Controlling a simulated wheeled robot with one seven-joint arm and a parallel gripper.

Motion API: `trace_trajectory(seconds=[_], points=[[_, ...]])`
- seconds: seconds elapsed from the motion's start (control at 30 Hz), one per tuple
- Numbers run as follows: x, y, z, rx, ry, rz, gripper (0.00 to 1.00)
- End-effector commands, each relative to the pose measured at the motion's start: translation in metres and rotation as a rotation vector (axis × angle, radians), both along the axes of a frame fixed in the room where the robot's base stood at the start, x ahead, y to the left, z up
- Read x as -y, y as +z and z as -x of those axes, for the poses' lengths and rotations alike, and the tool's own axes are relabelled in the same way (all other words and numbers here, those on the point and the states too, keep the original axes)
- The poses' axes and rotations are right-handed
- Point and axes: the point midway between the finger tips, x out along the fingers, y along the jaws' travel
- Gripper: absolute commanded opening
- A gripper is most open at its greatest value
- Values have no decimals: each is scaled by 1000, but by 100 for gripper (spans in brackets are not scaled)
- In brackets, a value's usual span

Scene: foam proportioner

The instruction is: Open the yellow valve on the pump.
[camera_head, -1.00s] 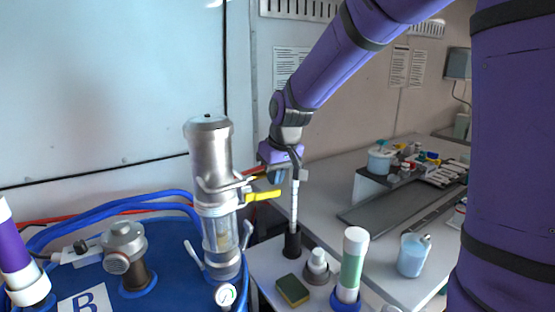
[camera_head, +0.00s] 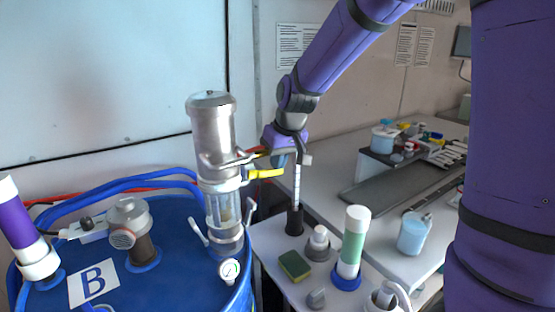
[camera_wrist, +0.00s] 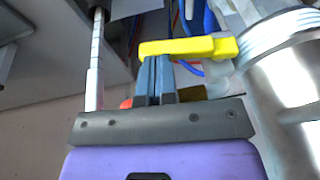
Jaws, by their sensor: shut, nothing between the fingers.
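The pump (camera_head: 213,130) is a silver upright cylinder on the blue drum. Its yellow valve (camera_head: 265,174) has a handle sticking out to the right, roughly level. The yellow handle (camera_wrist: 190,47) also runs across the top of the wrist view, joined to the silver pump body (camera_wrist: 285,75) at right. My gripper (camera_wrist: 156,72) is shut and empty, its fingertips at the lower edge of the handle's free end. I cannot tell whether they touch it. In the head view my gripper (camera_head: 279,172) is beside the handle's free end, its fingers partly hidden.
The blue drum (camera_head: 180,280) carries hoses, a "B" label and a purple-and-white cylinder (camera_head: 18,225). On the grey table are a white rod in a black holder (camera_head: 294,220), a sponge (camera_head: 295,265), a green-and-white bottle (camera_head: 352,245) and a cup (camera_head: 412,235).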

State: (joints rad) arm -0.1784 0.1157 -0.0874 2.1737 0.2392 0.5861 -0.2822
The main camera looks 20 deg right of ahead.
Motion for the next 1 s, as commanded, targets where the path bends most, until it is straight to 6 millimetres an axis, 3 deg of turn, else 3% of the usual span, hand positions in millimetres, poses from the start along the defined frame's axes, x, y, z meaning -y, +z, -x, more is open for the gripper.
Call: trace_trajectory(seconds=[0.47, 1.0], points=[[5, -11, -1, -30, -4, -143, 0], [4, -44, -1, -119, -4, -597, 0]])
